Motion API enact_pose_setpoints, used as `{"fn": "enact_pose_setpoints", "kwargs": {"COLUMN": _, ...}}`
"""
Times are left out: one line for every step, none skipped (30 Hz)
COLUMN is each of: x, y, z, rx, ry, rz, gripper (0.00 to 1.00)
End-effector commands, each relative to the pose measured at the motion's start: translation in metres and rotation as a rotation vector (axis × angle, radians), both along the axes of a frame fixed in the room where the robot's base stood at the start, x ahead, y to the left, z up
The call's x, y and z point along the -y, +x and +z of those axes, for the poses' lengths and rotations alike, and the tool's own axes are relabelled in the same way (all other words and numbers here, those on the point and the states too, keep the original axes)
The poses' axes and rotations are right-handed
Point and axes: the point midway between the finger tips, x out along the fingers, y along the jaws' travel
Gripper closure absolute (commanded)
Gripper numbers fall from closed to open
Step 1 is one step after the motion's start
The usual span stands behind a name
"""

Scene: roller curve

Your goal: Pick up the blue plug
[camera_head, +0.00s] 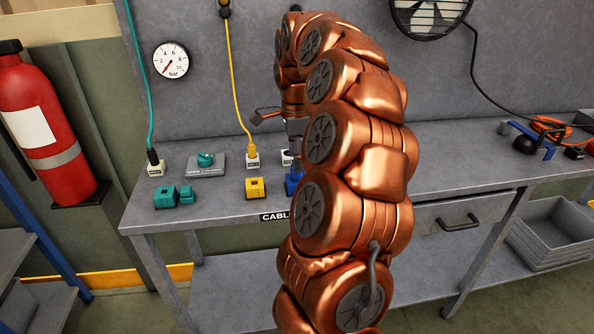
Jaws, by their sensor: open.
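A blue piece (293,184) shows on the table beside the yellow block. My arm covers its right side, so I cannot tell if it is the plug or a socket. My gripper (277,131) is above the table, behind that piece in the picture. It is open, with one dark finger out to the left; the other side is partly hidden by my arm. I see nothing held in it. A white base (287,158) below the gripper is also partly hidden, and what sits on it is unclear.
A yellow block (255,187), a yellow cable plug on a white base (252,160), teal blocks (166,198), a grey plate with a teal knob (206,164) and a teal cable plug (154,158) stand to the left. The table's right part (450,160) is mostly clear.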

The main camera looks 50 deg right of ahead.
Motion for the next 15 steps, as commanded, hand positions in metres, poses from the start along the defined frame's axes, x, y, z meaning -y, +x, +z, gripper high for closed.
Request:
{"fn": "enact_pose_setpoints", "kwargs": {"x": -0.001, "y": 0.001, "z": -0.004, "rx": 0.000, "ry": 0.003, "rz": 0.001, "gripper": 0.38}}
{"fn": "enact_pose_setpoints", "kwargs": {"x": -0.001, "y": 0.001, "z": -0.008, "rx": 0.001, "ry": 0.003, "rz": 0.002, "gripper": 0.38}}
{"fn": "enact_pose_setpoints", "kwargs": {"x": -0.001, "y": 0.001, "z": -0.014, "rx": -0.001, "ry": 0.004, "rz": 0.002, "gripper": 0.38}}
{"fn": "enact_pose_setpoints", "kwargs": {"x": -0.002, "y": 0.001, "z": -0.018, "rx": -0.003, "ry": 0.005, "rz": 0.002, "gripper": 0.38}}
{"fn": "enact_pose_setpoints", "kwargs": {"x": -0.002, "y": 0.001, "z": -0.022, "rx": -0.003, "ry": 0.004, "rz": 0.002, "gripper": 0.38}}
{"fn": "enact_pose_setpoints", "kwargs": {"x": -0.001, "y": 0.001, "z": -0.025, "rx": -0.003, "ry": 0.003, "rz": 0.002, "gripper": 0.38}}
{"fn": "enact_pose_setpoints", "kwargs": {"x": -0.001, "y": 0.001, "z": -0.027, "rx": -0.002, "ry": 0.003, "rz": 0.001, "gripper": 0.38}}
{"fn": "enact_pose_setpoints", "kwargs": {"x": -0.001, "y": 0.001, "z": -0.029, "rx": 0.000, "ry": 0.001, "rz": 0.001, "gripper": 0.38}}
{"fn": "enact_pose_setpoints", "kwargs": {"x": -0.001, "y": 0.002, "z": -0.030, "rx": 0.002, "ry": 0.001, "rz": 0.001, "gripper": 0.38}}
{"fn": "enact_pose_setpoints", "kwargs": {"x": -0.001, "y": 0.002, "z": -0.031, "rx": 0.003, "ry": 0.000, "rz": 0.001, "gripper": 0.38}}
{"fn": "enact_pose_setpoints", "kwargs": {"x": -0.001, "y": 0.002, "z": -0.031, "rx": 0.003, "ry": 0.000, "rz": 0.001, "gripper": 0.38}}
{"fn": "enact_pose_setpoints", "kwargs": {"x": -0.001, "y": 0.002, "z": -0.031, "rx": 0.003, "ry": -0.001, "rz": 0.001, "gripper": 0.38}}
{"fn": "enact_pose_setpoints", "kwargs": {"x": -0.001, "y": 0.002, "z": -0.031, "rx": 0.003, "ry": -0.001, "rz": 0.001, "gripper": 0.38}}
{"fn": "enact_pose_setpoints", "kwargs": {"x": 0.000, "y": 0.002, "z": -0.031, "rx": 0.002, "ry": 0.000, "rz": 0.001, "gripper": 0.38}}
{"fn": "enact_pose_setpoints", "kwargs": {"x": -0.001, "y": 0.002, "z": -0.031, "rx": 0.002, "ry": 0.000, "rz": 0.001, "gripper": 0.38}}
